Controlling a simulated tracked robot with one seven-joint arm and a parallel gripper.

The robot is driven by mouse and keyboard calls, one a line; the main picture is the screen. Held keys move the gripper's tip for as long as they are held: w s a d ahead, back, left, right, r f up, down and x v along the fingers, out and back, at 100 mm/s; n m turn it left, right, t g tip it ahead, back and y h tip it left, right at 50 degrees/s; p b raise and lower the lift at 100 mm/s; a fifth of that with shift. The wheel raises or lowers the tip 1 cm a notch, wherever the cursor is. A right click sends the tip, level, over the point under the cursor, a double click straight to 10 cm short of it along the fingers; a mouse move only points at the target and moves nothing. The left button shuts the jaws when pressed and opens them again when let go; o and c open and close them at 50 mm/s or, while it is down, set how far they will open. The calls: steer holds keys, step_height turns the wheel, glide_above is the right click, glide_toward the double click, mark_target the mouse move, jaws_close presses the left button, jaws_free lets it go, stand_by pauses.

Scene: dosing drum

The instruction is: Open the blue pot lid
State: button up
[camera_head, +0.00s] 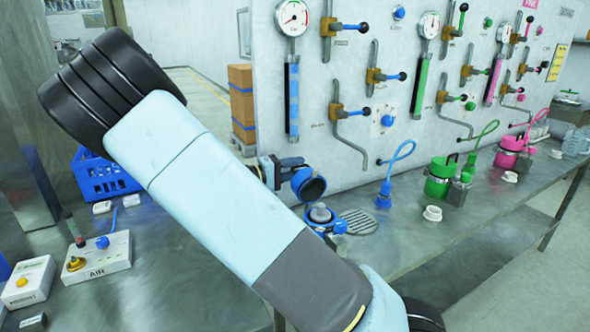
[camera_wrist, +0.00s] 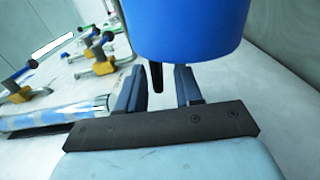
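The blue pot (camera_head: 320,226) stands on the metal bench behind my arm, with a grey rounded part showing in its open top. The blue pot lid (camera_head: 310,187) is tilted up above it, its dark underside facing the camera. My gripper (camera_head: 287,172) is just behind and left of the lid. In the wrist view a large blue round part, seemingly the lid (camera_wrist: 190,25), fills the top. A dark handle (camera_wrist: 157,77) hangs between the fingers of my gripper (camera_wrist: 160,88). The fingers are apart, with gaps visible beside the handle. My arm hides part of the pot's surroundings.
A green pot (camera_head: 438,183) and a pink pot (camera_head: 507,158) stand farther right. The valve panel (camera_head: 350,65) rises behind. An AIR box (camera_head: 98,258) is at left.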

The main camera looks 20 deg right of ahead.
steer(key=s+a, duration=0.2)
steer(key=a, duration=1.1)
steer(key=shift+f, duration=0.1)
